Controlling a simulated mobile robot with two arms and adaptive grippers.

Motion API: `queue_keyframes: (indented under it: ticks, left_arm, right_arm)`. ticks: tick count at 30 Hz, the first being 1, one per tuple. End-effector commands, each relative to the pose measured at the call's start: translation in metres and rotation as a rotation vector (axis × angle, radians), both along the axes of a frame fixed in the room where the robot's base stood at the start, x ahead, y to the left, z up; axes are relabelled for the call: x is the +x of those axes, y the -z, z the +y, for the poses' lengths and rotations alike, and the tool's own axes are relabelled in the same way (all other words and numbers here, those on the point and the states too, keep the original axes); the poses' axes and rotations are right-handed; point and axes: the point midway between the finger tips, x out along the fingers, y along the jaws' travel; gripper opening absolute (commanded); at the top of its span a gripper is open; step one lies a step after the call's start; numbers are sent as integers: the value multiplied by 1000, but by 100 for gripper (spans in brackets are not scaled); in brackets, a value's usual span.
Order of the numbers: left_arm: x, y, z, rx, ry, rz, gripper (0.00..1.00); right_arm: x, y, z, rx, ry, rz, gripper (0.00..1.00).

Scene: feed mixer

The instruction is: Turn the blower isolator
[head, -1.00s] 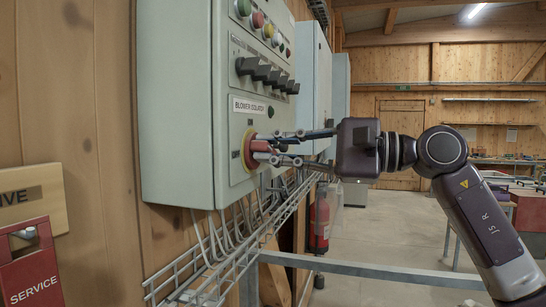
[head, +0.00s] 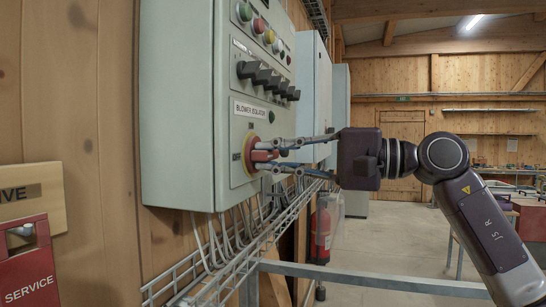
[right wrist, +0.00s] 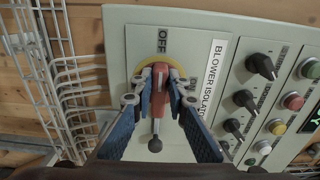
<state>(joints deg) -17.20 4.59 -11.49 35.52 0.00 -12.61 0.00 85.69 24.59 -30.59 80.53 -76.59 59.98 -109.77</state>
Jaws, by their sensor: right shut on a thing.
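The blower isolator is a red handle (head: 264,155) on a yellow round plate (head: 248,152), low on the grey control panel under the "BLOWER ISOLATOR" label (head: 250,109). My right gripper (head: 275,155) comes from the right and is shut on the red handle. In the right wrist view its two blue-padded fingers (right wrist: 158,100) lie on either side of the red handle (right wrist: 160,85). "OFF" (right wrist: 162,40) shows above the handle there, and "ON" is partly hidden by the right finger. My left gripper is not in view.
Black selector knobs (head: 268,78) and coloured buttons sit above the isolator. A wire cable tray (head: 235,250) runs below the panel. A red service box (head: 27,270) is at lower left, and a red extinguisher (head: 322,232) stands behind. A grey rail (head: 370,278) crosses low.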

Motion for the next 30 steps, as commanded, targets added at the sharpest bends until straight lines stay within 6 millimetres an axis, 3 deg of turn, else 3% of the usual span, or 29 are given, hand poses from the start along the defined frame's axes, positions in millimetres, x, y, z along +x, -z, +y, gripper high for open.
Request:
queue_keyframes:
  ticks: [6,7,12,22,30]
  left_arm:
    - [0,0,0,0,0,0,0]
    - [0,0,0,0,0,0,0]
    - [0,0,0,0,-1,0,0]
    - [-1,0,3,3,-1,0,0]
    - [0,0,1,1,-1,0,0]
  right_arm:
    - [0,1,1,-5,-1,-2,0]
    - [0,1,1,-5,-1,-2,16]
    - [0,1,0,-3,-1,-1,32]
    - [-1,1,-5,-1,2,0,32]
    - [-15,1,-52,-1,5,0,32]
